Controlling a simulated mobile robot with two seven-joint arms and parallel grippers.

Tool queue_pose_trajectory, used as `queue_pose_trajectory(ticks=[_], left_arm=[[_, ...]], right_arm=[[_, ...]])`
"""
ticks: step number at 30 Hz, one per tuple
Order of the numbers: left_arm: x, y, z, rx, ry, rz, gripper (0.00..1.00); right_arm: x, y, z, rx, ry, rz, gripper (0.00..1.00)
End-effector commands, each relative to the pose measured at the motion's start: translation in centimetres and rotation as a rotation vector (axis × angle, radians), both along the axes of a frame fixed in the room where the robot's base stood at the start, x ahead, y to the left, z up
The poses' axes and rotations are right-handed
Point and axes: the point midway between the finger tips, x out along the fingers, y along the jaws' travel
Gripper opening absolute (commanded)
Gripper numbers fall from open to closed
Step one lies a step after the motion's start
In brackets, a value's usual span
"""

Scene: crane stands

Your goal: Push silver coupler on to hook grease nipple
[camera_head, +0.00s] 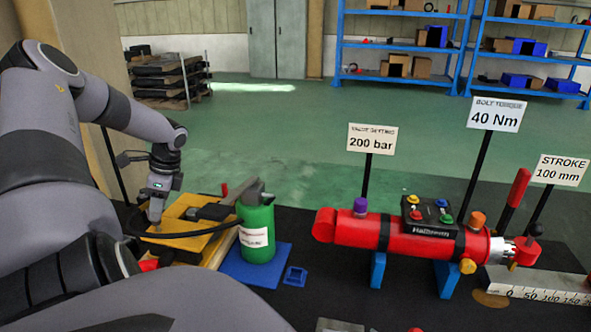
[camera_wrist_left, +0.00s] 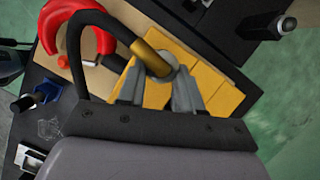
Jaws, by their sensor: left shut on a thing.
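My left gripper (camera_head: 155,214) is low over the yellow block (camera_head: 176,241) on the left of the bench. In the left wrist view its fingers (camera_wrist_left: 160,88) are closed around the silver coupler (camera_wrist_left: 168,72) at the end of a brass piece (camera_wrist_left: 150,57) on a black hose (camera_wrist_left: 92,17). The coupler is over the yellow block, partly hidden by the fingers. A red hook (camera_wrist_left: 103,42) lies beside it, partly behind the hose. The grease nipple cannot be made out, nor whether the coupler touches it. My right gripper is not in view.
A green grease canister (camera_head: 257,230) with a lever stands on a blue mat (camera_head: 236,269) right of the block. A red cylinder (camera_head: 400,232) on blue supports and a steel ruler block (camera_head: 541,285) fill the right side. Sign posts stand behind.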

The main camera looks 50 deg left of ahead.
Motion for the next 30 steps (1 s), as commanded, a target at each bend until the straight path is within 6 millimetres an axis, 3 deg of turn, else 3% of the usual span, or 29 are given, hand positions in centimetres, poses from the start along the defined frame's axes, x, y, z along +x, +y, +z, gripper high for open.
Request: queue_pose_trajectory(ticks=[22, 23, 25, 30], left_arm=[[0.0, 0.0, -1.6, 0.0, 0.0, 0.001, 0.0], [0.0, 0.0, -1.7, 0.001, -0.001, 0.002, 0.38], [0.0, 0.0, -1.6, 0.001, -0.001, 0.001, 0.61], [0.0, 0.0, -1.6, 0.0, 0.0, 0.001, 0.64]], right_arm=[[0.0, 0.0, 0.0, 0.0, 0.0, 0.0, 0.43], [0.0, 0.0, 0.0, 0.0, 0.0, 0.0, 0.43], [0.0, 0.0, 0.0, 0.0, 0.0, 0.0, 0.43], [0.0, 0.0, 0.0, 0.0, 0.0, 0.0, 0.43]])
